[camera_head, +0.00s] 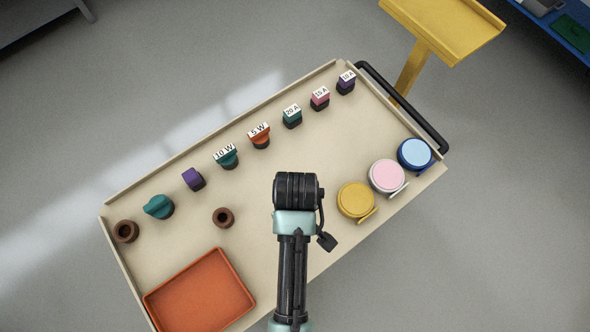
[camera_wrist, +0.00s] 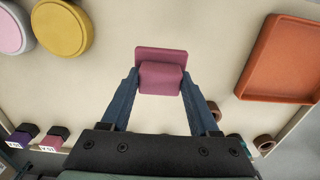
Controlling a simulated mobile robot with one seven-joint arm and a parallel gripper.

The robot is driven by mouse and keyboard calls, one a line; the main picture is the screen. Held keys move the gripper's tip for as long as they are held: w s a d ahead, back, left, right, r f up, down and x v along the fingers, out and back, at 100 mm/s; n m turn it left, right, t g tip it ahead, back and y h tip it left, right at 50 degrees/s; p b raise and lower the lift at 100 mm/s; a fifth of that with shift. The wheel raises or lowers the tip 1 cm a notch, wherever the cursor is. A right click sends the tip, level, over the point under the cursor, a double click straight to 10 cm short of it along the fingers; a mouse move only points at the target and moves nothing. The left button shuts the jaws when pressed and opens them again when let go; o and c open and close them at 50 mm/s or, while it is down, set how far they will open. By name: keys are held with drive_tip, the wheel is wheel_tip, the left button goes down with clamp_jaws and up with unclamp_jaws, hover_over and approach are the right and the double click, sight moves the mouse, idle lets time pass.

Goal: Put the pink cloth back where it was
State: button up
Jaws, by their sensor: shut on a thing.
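The cloth has a flat upper part and a thicker block-like part between the fingertips. It is over the bare cart top; I cannot tell whether it touches the surface. In the head view my wrist (camera_head: 298,191) is over the middle of the cart, and it hides the fingers and the cloth.
The beige cart top (camera_head: 270,160) has raised edges. An orange tray (camera_head: 200,292) lies at lower left. Yellow (camera_head: 356,199), pink (camera_head: 387,176) and blue (camera_head: 415,153) round tins stand at right. Several labelled pieces, including a 5 W one (camera_head: 259,135), line the far edge. A brown ring (camera_head: 223,217) stands left of my wrist.

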wheel_tip(320, 180, down, 7)
drive_tip(key=shift+r, duration=0.1)
drive_tip(key=o, duration=1.2)
